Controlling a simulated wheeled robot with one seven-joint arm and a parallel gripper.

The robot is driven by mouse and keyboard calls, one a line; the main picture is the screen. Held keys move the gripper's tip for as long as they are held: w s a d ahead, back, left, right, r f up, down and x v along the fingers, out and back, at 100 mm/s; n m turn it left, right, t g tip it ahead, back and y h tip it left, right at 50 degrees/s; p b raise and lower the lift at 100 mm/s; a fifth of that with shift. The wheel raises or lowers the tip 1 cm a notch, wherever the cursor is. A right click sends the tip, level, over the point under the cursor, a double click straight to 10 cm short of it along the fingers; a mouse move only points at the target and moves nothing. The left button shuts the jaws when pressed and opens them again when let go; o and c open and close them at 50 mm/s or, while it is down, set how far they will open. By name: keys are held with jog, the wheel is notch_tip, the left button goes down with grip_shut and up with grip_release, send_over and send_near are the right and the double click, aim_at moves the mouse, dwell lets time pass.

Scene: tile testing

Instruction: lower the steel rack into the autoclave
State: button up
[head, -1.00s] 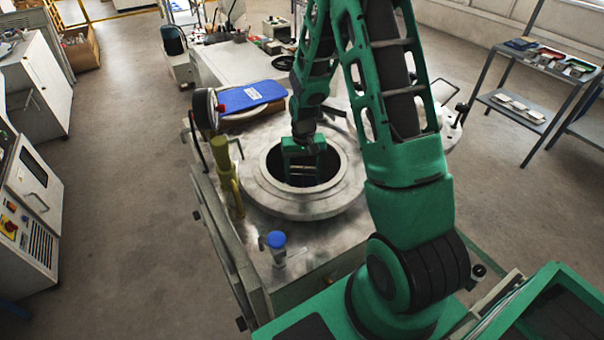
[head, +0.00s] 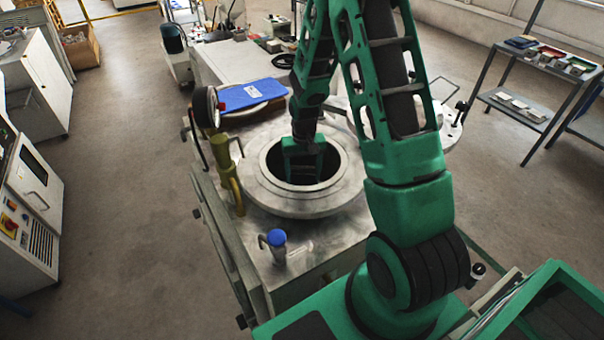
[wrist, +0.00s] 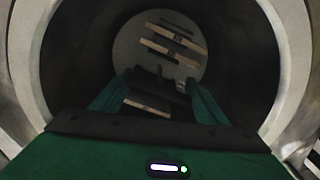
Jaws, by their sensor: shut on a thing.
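The autoclave (head: 343,193) has a round open mouth with a wide metal rim. My gripper (head: 304,172) points down inside this mouth, nearer its back edge in the head view. In the wrist view, its two green fingers reach down the dark bore, shut on the steel rack (wrist: 165,86). The rack is mostly dark and shadowed; pale slat-like pieces (wrist: 172,41) show below and beyond the fingers. In the head view the rack is hidden in the dark bore. The wrist view shows the autoclave's inner wall around the gripper; I cannot tell whether the rack touches the bottom.
A pressure gauge (head: 205,107) and a yellow-green valve post (head: 227,172) stand left of the mouth. A blue-capped fitting (head: 277,238) is in front. A blue folder (head: 252,95) lies behind. The opened lid (head: 447,128) is at right, beyond my arm.

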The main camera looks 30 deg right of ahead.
dwell(0.4)
jog(key=o, duration=2)
jog(key=shift+f, duration=0.1)
notch_tip(320, 180, up, 20)
jog(key=shift+f, duration=0.1)
dwell(0.5)
dwell(0.5)
jog(key=s+d+r, duration=0.1)
jog(key=s+r, duration=0.1)
jog(key=s, duration=0.8)
jog(key=s+d+r+m, duration=0.1)
jog(key=s+r, duration=0.1)
jog(key=s, duration=0.8)
jog(key=s+r+m, duration=0.1)
jog(key=s+r, duration=0.2)
jog(key=s, duration=0.7)
jog(key=shift+s+d+r, duration=0.1)
jog(key=shift+s+d, duration=0.3)
